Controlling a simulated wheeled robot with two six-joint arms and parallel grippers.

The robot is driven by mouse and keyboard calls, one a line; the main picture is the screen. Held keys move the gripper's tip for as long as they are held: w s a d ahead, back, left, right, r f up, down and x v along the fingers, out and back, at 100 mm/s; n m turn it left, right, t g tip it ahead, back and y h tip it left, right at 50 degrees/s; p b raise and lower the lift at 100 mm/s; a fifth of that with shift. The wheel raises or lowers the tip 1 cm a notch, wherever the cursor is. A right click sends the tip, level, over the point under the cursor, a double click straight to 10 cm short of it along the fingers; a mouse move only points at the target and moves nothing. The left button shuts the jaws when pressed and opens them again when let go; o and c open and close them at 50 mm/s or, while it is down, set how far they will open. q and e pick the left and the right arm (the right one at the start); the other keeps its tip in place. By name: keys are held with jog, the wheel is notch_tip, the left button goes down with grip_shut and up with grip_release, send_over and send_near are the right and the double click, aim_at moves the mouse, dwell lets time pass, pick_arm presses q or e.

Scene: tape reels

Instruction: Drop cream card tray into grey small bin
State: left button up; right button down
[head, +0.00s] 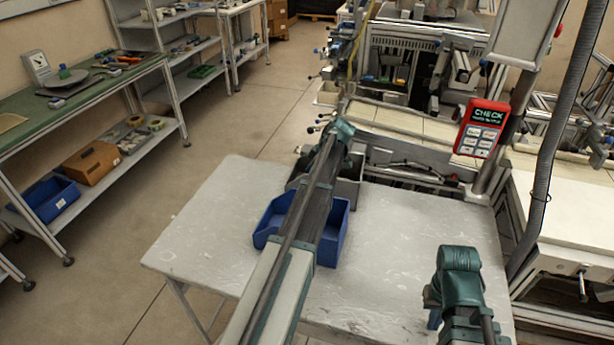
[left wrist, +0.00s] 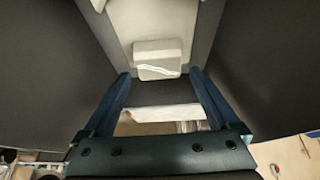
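The grey small bin (head: 353,192) stands on the table behind a blue bin, partly hidden by my left arm. My left gripper is hidden in the head view, where its arm reaches over the bins. In the left wrist view my left gripper (left wrist: 161,76) is open, its teal fingers wide apart, with dark grey walls around it. A small pale box-like piece, apparently the cream card tray (left wrist: 158,58), lies ahead of the fingertips. I cannot tell whether the fingers touch it. My right gripper (head: 455,305) is low at the right, its fingers not clearly visible.
The blue bin (head: 332,238) stands in front of the grey bin, under my left arm. The pale table (head: 205,240) is clear on its left. A red CHECK device (head: 481,128) is mounted at the right. Machinery stands behind the table; shelves line the left wall.

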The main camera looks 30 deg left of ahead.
pick_arm(q)
jog(key=shift+r, duration=0.1)
pick_arm(e)
jog(key=shift+r, duration=0.1)
pick_arm(q)
jog(key=shift+d+r+p, duration=0.1)
jog(key=shift+r+p, duration=0.75)
jog(key=shift+p, duration=0.15)
pick_arm(e)
jog(key=shift+r, duration=0.9)
pick_arm(q)
jog(key=p+v, duration=0.9)
jog(key=v, duration=0.2)
jog(key=shift+d+p, duration=0.15)
jog(key=shift+p, duration=0.25)
pick_arm(e)
notch_tip(320, 180, up, 10)
pick_arm(q)
jog(key=shift+w, duration=0.1)
pick_arm(e)
jog(key=shift+f, duration=0.1)
